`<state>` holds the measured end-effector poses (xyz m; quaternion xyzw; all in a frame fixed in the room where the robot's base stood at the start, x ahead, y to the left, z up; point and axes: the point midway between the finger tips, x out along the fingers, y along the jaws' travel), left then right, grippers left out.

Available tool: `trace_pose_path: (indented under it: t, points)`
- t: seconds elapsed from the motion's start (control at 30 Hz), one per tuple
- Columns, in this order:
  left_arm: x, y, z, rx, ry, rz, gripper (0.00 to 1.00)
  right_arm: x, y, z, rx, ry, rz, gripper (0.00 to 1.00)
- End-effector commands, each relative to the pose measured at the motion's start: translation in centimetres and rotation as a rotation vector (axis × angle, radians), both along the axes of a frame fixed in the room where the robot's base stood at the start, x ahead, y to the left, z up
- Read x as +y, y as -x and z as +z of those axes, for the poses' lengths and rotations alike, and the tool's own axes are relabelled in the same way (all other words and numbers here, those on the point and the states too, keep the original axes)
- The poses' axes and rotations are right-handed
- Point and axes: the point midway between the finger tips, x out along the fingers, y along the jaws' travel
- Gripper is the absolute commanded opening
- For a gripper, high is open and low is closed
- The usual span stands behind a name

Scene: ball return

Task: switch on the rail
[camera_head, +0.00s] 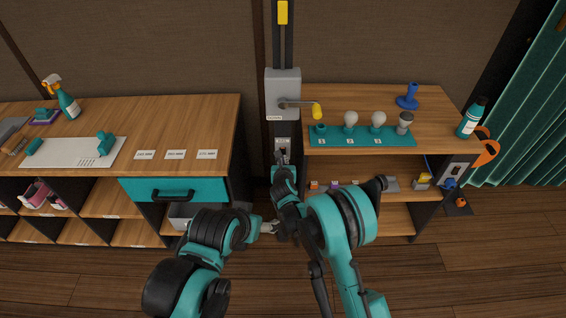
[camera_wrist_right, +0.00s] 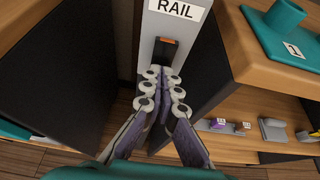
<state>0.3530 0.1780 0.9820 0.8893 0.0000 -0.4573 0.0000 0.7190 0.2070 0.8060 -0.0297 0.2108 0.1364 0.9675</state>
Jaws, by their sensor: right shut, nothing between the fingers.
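The rail switch is a dark rocker with an orange upper edge (camera_wrist_right: 166,43), set in a grey panel under a white RAIL label (camera_wrist_right: 178,8) in the right wrist view. In the head view its panel (camera_head: 282,143) is on the post between the two cabinets. My right gripper (camera_wrist_right: 161,73) is shut and empty, its fingertips at the lower end of the rocker; I cannot tell whether they touch it. It also shows in the head view (camera_head: 281,158). My left gripper (camera_head: 268,227) is low beside my right arm; its fingers are too small to judge.
Above the switch is a grey box with a yellow-ended lever (camera_head: 317,110). A teal numbered holder (camera_head: 360,139) with bulbs stands on the right cabinet. The left cabinet has a teal drawer (camera_head: 175,189). Dark cabinet sides flank the post closely.

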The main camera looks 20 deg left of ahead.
Motion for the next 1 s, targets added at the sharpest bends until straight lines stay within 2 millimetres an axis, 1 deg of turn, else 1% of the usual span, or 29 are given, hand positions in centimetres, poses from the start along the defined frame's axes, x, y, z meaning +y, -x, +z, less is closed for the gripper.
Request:
trace_pose_path:
  t: [0.07, 0.13, 0.27, 0.3, 0.4, 0.57, 0.9, 1.0]
  points:
    - [0.0, 0.0, 0.0, 0.0, 0.0, 0.0, 0.73, 0.0, 0.0, 0.0, -0.001, 0.0, 0.0, 0.0]
    - [0.0, 0.0, -0.5, 0.0, 0.0, 0.0, 0.73, 0.0, -0.1, -0.3, -0.015, -0.004, -0.001, 0.0]
    - [0.0, 0.0, -2.3, 0.0, 0.0, 0.0, 0.73, 0.1, -0.6, -1.0, -0.077, -0.02, -0.002, 0.0]
    - [0.0, 0.0, -2.0, 0.0, 0.0, 0.0, 0.73, 0.2, -0.6, -0.6, -0.078, -0.022, -0.002, 0.0]
    - [0.0, 0.0, -1.7, 0.0, 0.0, 0.0, 0.73, 0.1, -0.6, -0.4, -0.076, -0.022, -0.003, 0.0]
    - [0.0, 0.0, -1.6, 0.0, 0.0, 0.0, 0.73, 0.1, -0.6, -0.2, -0.076, -0.022, -0.002, 0.0]
    - [0.0, 0.0, -1.0, 0.0, 0.0, 0.0, 0.73, 0.1, -0.7, 1.3, -0.077, -0.021, -0.002, 0.0]
    - [0.0, 0.0, -1.0, 0.0, 0.0, 0.0, 0.73, 0.1, -0.7, 1.4, -0.076, -0.021, -0.002, 0.0]
